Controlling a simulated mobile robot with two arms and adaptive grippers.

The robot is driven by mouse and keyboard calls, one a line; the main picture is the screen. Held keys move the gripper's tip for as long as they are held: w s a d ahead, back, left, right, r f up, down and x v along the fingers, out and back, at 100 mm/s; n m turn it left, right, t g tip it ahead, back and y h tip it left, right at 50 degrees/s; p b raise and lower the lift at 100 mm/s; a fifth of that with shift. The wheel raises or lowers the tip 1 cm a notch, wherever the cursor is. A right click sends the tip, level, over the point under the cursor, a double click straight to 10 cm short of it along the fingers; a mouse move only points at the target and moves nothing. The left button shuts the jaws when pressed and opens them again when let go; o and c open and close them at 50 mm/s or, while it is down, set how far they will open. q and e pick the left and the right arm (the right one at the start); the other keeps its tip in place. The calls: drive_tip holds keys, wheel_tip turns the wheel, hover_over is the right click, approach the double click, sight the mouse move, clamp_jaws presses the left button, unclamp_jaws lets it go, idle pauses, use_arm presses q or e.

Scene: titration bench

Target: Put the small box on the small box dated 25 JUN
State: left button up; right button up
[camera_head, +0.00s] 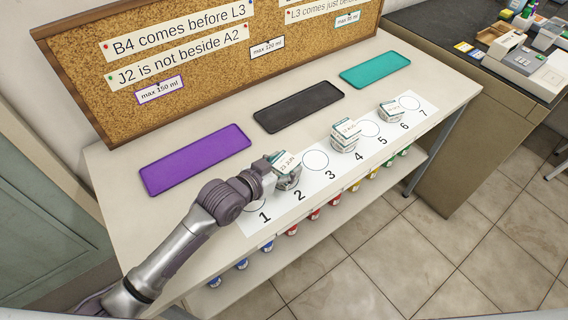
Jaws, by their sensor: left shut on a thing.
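My left gripper (273,168) is over the numbered white strip (318,187), near number 2. It is shut on a small white and teal box (286,161) whose top label is too small to read surely. Another white item (290,182) shows directly under the held box; I cannot tell whether they touch. A stack of small white and teal boxes (345,133) stands near number 4. A further small box or stack (390,110) stands near number 6. The dates on these labels are too small to read surely. My right gripper is not in view.
A purple tray (195,160), a black tray (298,107) and a teal tray (375,69) lie empty behind the strip. A corkboard (205,70) with notes stands at the back. Several coloured bottles sit on a shelf below the table's front edge.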

use_arm(q)
drive_tip(key=shift+f, duration=0.15)
drive_tip(key=o, duration=1.2)
drive_tip(key=shift+c, duration=0.2)
drive_tip(key=shift+s+a+r, duration=0.1)
drive_tip(key=shift+s+r, duration=0.05)
drive_tip(key=shift+r, duration=0.1)
drive_tip(key=v, duration=1.1)
drive_tip(key=shift+s+a, duration=0.15)
drive_tip(key=shift+s, duration=0.05)
